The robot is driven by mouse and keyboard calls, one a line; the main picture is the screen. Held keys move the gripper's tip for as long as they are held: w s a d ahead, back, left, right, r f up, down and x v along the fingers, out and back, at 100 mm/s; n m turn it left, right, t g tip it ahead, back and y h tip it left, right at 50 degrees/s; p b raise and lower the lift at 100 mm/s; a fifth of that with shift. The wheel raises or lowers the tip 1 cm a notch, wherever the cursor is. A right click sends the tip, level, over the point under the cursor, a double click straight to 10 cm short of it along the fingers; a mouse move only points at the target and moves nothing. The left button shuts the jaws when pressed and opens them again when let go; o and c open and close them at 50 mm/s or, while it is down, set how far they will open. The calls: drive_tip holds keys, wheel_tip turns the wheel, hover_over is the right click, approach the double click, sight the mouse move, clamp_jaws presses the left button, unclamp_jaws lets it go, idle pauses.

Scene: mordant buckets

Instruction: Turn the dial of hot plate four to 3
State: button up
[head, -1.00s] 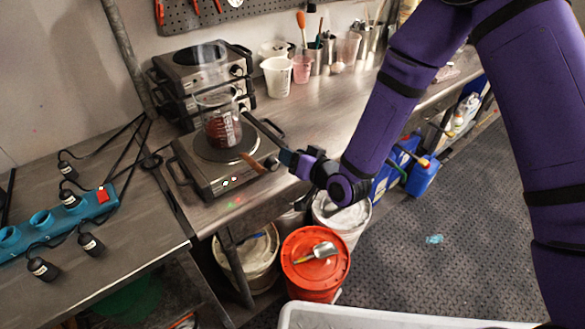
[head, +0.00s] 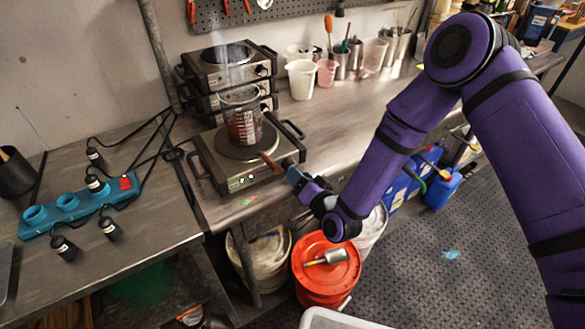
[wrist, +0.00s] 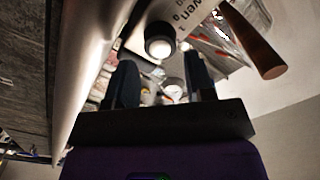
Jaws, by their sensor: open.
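A steel hot plate (head: 235,178) stands at the bench's front edge with a beaker of dark red liquid (head: 243,128) on its round plate. I cannot read its number. My gripper (head: 292,176) is at the right end of its front panel, hiding the dial in the head view. In the wrist view a dark round dial (wrist: 160,40) with a bright face lies ahead, between and beyond the open fingers (wrist: 160,82). The fingers look apart from it and hold nothing. The dial's setting is not readable.
A wooden handle (head: 271,163) sticks out over the hot plate's front, close to my gripper; it also shows in the wrist view (wrist: 257,46). More hot plates (head: 228,68) are stacked behind. A red-lidded bucket (head: 325,268) stands below on the floor. Cups (head: 301,80) stand behind right.

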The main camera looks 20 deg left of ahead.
sight(289, 166)
drive_tip(key=shift+x, duration=2.2)
drive_tip(key=c, duration=0.6)
drive_tip(key=shift+c, duration=0.2)
drive_tip(key=n, duration=0.2)
drive_tip(key=shift+n, duration=2.5)
